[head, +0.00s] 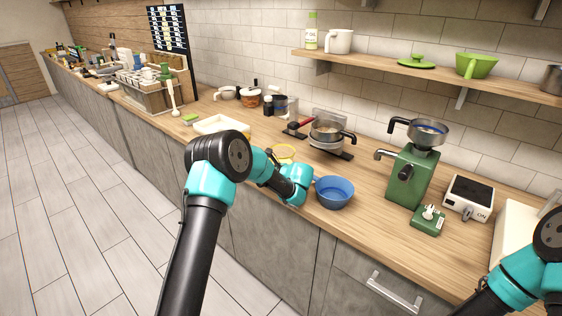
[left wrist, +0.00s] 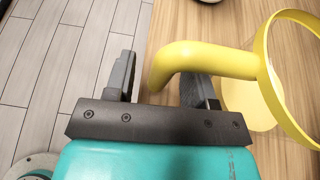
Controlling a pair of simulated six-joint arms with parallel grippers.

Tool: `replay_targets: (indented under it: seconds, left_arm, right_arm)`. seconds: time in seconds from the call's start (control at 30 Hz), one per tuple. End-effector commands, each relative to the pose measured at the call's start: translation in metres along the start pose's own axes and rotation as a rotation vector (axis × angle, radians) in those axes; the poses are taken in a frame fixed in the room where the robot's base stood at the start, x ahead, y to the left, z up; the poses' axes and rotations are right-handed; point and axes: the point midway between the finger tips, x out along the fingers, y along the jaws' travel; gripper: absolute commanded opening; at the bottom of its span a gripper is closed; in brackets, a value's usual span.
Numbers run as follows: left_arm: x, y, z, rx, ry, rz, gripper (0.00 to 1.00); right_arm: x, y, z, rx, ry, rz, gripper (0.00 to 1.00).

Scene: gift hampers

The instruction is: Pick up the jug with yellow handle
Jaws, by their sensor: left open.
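The jug with yellow handle shows in the left wrist view, with its yellow handle (left wrist: 215,60), a thin yellow rim (left wrist: 266,62) and a yellow base; its wall looks clear. In the head view the jug (head: 284,149) stands on the counter, partly hidden behind my left wrist. My left gripper (left wrist: 158,78) is open at the handle. The handle's free end lies between the fingers, apart from the left finger, and covers part of the right finger. I cannot tell whether the right finger touches it. My right gripper is out of view.
A blue bowl (head: 334,190) stands right of my left wrist. A cream tray (head: 222,125) is to the left and a burner with a pan (head: 326,130) is behind. A green coffee grinder (head: 408,175) and a scale (head: 468,196) stand further right. The counter's front edge is close.

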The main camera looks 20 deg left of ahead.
Motion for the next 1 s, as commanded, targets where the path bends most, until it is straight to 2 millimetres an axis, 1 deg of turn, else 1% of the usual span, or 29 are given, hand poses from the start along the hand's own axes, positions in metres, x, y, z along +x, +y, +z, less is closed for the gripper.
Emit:
replay_targets:
  seconds: [0.1,0.57,1.0]
  left_arm:
    - [0.0064,-0.0001,0.0001,0.000,0.000,-0.001,0.50]
    - [0.0064,-0.0001,0.0002,0.000,-0.001,-0.001,0.50]
    - [0.0064,-0.0001,0.0003,0.000,-0.001,-0.001,0.08]
  right_arm:
    - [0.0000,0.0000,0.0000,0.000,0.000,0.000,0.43]
    - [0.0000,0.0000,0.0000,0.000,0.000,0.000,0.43]
    - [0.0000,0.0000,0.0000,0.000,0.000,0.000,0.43]
